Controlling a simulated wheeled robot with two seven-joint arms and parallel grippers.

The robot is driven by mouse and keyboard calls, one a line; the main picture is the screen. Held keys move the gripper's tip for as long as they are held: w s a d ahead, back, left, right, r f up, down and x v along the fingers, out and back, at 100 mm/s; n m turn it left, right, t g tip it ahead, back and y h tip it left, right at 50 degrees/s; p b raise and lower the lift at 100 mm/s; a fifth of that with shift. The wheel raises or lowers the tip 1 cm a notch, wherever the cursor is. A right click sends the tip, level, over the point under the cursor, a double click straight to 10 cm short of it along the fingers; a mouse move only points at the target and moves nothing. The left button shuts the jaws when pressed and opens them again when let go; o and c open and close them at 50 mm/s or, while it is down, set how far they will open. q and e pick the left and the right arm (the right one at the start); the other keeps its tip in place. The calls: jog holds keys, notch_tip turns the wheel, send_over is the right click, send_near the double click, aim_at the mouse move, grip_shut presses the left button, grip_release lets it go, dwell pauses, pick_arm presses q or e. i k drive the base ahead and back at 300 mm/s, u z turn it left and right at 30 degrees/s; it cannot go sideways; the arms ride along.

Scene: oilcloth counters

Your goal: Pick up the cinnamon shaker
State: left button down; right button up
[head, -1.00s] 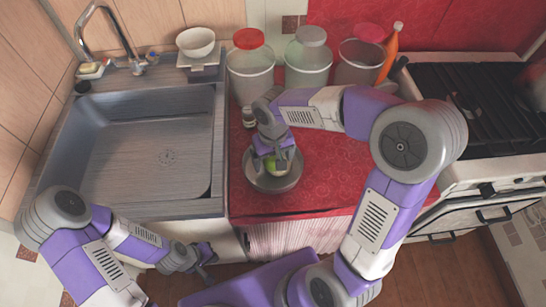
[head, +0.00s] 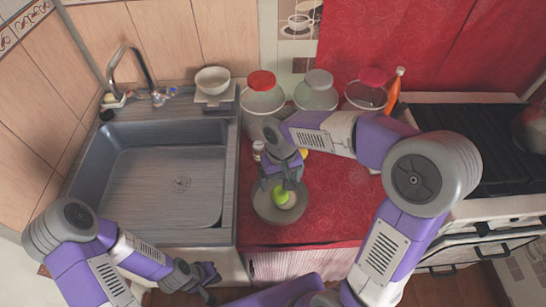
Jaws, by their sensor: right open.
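A small shaker-like jar with a pale lid (head: 258,150) stands on the red counter just left of my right arm's wrist. Its label is too small to read, so I cannot tell if it is the cinnamon shaker. My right gripper (head: 283,185) is open and points down over a grey bowl (head: 265,210). A green round thing (head: 281,197) is in the bowl, below the fingertips; I cannot tell whether they touch it. My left gripper (head: 207,278) is low in front of the sink cabinet, and its jaw opening is unclear.
Large lidded jars, one red-topped (head: 262,98), line the back of the counter beside an orange bottle (head: 394,90). Something yellow (head: 303,154) is partly hidden behind my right wrist. The sink (head: 90,180) is left, the stove (head: 480,140) right. The counter's front right is clear.

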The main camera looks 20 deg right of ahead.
aim_at(258, 147)
jog(key=k, duration=1)
